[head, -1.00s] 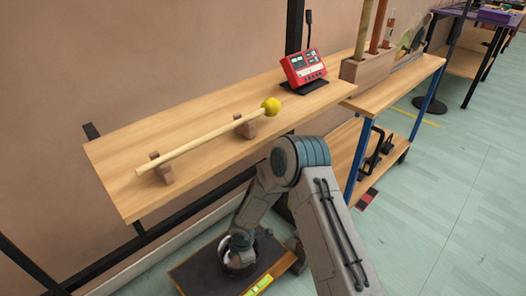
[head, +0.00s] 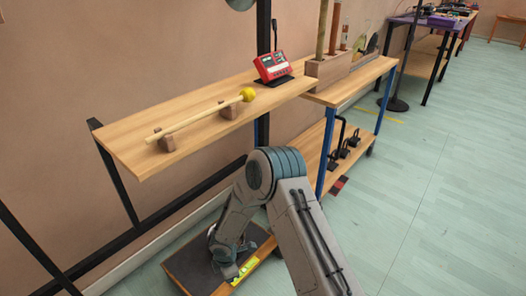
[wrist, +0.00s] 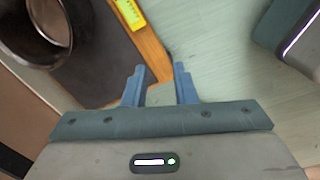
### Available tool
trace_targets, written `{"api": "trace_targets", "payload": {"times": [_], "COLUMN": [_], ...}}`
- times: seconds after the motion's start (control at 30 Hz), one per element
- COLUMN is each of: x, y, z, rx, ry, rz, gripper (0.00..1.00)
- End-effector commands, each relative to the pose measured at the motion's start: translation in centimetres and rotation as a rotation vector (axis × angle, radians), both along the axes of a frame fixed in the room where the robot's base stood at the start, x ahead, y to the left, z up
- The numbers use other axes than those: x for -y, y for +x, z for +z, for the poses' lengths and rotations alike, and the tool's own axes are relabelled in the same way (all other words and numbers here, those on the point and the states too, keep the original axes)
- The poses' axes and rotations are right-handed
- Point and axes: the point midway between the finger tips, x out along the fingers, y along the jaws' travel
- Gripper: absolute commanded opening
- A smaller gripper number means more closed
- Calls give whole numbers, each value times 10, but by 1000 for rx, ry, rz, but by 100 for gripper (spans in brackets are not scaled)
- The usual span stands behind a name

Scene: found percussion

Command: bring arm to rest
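My arm is folded in the head view, its elbow in front of the shelf and its forearm reaching down to the low dark board (head: 188,268). My gripper (wrist: 160,70) shows in the wrist view with its two blue fingers apart and nothing between them. The fingers sit over the board's wooden edge (wrist: 148,45) and the pale green floor. A dark, shiny round vessel (wrist: 40,42) is at the upper left of the wrist view, apart from the fingers. In the head view my wrist mostly hides it.
A yellow-headed mallet (head: 200,117) lies across two wooden blocks on the shelf (head: 130,140). A red device (head: 272,66) stands behind it. A wooden holder (head: 330,68) with upright sticks is farther right. The board bears a yellow label (head: 243,270). Floor (head: 430,200) at right is clear.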

Motion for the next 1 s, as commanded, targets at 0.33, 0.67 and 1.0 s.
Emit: {"api": "trace_targets", "payload": {"times": [0.33,0.67,1.0], "x": [33,89,174], "y": [25,42,18], "z": [84,228,416], "rx": [53,135,216], "ry": [-33,-67,-58], "rz": [-162,-458,-935], "gripper": [25,25,25]}}
